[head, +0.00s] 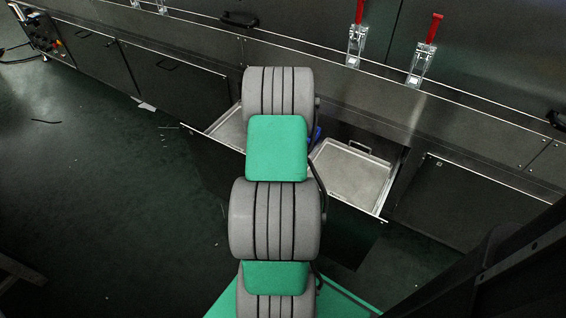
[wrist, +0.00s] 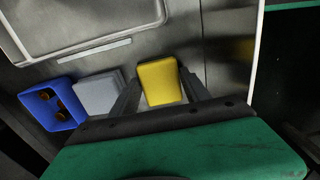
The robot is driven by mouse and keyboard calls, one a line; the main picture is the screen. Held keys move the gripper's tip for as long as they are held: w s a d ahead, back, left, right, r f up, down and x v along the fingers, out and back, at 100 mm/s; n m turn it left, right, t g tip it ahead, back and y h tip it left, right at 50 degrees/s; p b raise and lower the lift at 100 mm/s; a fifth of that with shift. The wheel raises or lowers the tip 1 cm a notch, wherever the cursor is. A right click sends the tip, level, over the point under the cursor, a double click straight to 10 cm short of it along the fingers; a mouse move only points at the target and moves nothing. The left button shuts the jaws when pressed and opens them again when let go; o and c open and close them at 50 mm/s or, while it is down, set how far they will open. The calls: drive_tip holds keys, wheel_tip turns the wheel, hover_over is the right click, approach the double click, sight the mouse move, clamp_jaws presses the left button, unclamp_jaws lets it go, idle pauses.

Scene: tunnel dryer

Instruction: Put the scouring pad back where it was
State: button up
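A yellow block (wrist: 160,82), which looks like the scouring pad, shows in the wrist view. It is between the fingertips of my gripper (wrist: 160,76), with one grey finger on each side. The fingers stand apart by about the block's width. I cannot tell whether they press on it or only straddle it. It is over or in the metal drawer (wrist: 217,45), whose wall faintly reflects yellow. In the head view my arm reaches down to the open drawer and hides my gripper and the block.
In the wrist view a pale grey block (wrist: 97,88) and a blue holder (wrist: 52,104) with brownish round parts are left of my gripper. A metal tray (wrist: 85,22) is beyond; a tray (head: 352,174) also shows in the head view. Dark floor (head: 100,220) is open at left.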

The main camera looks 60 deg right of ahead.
drive_tip(key=o, duration=0.3)
drive_tip(key=shift+o, duration=0.2)
wheel_tip(320, 180, up, 12)
drive_tip(key=p, duration=0.4)
drive_tip(key=w+a+r, duration=0.6)
drive_tip(key=a, duration=0.4)
drive_tip(key=w+a+r+t, duration=0.1)
drive_tip(key=a+r, duration=0.1)
drive_tip(key=a, duration=0.7)
drive_tip(key=a+r, duration=0.3)
drive_tip(key=a, duration=0.7)
drive_tip(key=s+a+t, duration=0.1)
drive_tip(key=s+a, duration=0.5)
drive_tip(key=a, duration=0.5)
drive_tip(key=shift+f+m, duration=0.25)
drive_tip(key=shift+m, duration=0.15)
